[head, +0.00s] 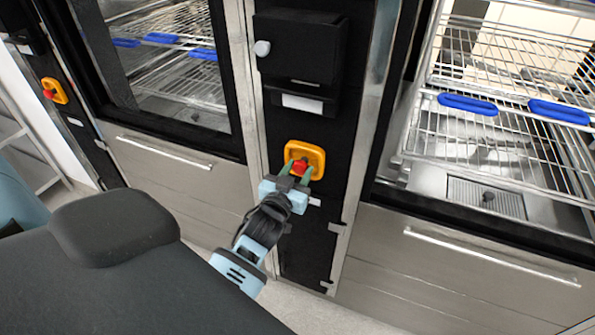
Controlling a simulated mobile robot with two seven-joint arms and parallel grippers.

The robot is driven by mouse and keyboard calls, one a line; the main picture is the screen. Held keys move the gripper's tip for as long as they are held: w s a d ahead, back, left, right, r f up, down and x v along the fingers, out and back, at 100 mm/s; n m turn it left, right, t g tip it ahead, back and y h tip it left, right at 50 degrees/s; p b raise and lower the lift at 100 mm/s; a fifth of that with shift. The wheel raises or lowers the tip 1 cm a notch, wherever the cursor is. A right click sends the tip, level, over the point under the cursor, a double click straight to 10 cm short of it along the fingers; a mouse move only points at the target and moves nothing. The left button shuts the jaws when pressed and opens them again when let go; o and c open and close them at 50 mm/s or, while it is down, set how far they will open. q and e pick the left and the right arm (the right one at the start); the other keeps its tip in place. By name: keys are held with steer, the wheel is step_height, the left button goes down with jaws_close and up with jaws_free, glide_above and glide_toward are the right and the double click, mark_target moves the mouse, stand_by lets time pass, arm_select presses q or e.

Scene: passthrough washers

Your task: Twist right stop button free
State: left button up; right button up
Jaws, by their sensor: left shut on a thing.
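The right stop button (300,167) is a red knob on a yellow plate (316,156), on the black panel between the two washers. My left gripper (295,173) reaches it from below, and its green fingers are closed around the red knob. The fingers hide part of the knob, so its turn angle cannot be told. Another stop button (49,94), red on yellow, is at the far left on another black panel. My right gripper is not in view.
The right washer (480,120) shows wire racks with blue handles; the left washer (165,60) has a glass front. Drawers with bar handles (490,258) sit below both. Floor shows at the bottom.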

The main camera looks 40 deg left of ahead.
arm_select(q)
steer(key=shift+m+p, duration=0.6)
steer(key=shift+m, duration=2.4)
steer(key=o, duration=1)
steer(key=shift+s, duration=0.1)
steer(key=v, duration=0.7)
steer(key=shift+s, duration=0.3)
